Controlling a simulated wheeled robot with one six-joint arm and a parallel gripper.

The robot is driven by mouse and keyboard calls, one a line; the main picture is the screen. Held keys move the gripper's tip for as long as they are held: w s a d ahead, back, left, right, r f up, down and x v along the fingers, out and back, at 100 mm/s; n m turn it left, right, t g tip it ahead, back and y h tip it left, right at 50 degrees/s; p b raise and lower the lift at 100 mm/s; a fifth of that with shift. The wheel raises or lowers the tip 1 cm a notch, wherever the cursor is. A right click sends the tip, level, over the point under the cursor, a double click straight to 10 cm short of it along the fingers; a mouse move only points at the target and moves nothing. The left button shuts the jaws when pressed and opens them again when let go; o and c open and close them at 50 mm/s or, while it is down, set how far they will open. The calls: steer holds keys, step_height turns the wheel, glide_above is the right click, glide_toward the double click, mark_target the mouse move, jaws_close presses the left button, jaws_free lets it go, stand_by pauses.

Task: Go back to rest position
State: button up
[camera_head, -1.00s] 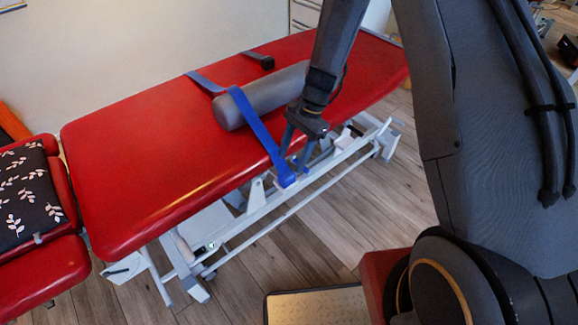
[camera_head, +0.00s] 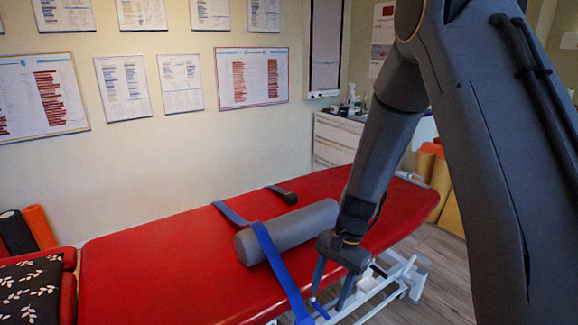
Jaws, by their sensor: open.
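My gripper (camera_head: 332,298) is at the near side of the red treatment table (camera_head: 160,265), pointing down with its two fingers apart and nothing seen between them. A blue strap (camera_head: 268,246) runs across the table and over the grey bolster (camera_head: 288,230), then down past the table's near edge. The strap's lower end is close to the left finger; I cannot tell whether they touch. The bolster lies on the table just left of my gripper.
A black leaf-patterned pillow (camera_head: 32,290) is at lower left. A white drawer cabinet (camera_head: 338,140) stands behind the table. Orange rolls (camera_head: 440,170) stand at right. Floor shows at lower right.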

steer(key=s+d+r+n+t+h, duration=0.2)
steer(key=s+d+r+n, duration=0.6)
steer(key=s+r, duration=0.4)
steer(key=shift+s+d+t+h, duration=0.35)
steer(key=shift+s+d, duration=0.2)
steer(key=shift+s, duration=0.4)
steer(key=shift+r, duration=0.1)
steer(key=shift+c, duration=0.3)
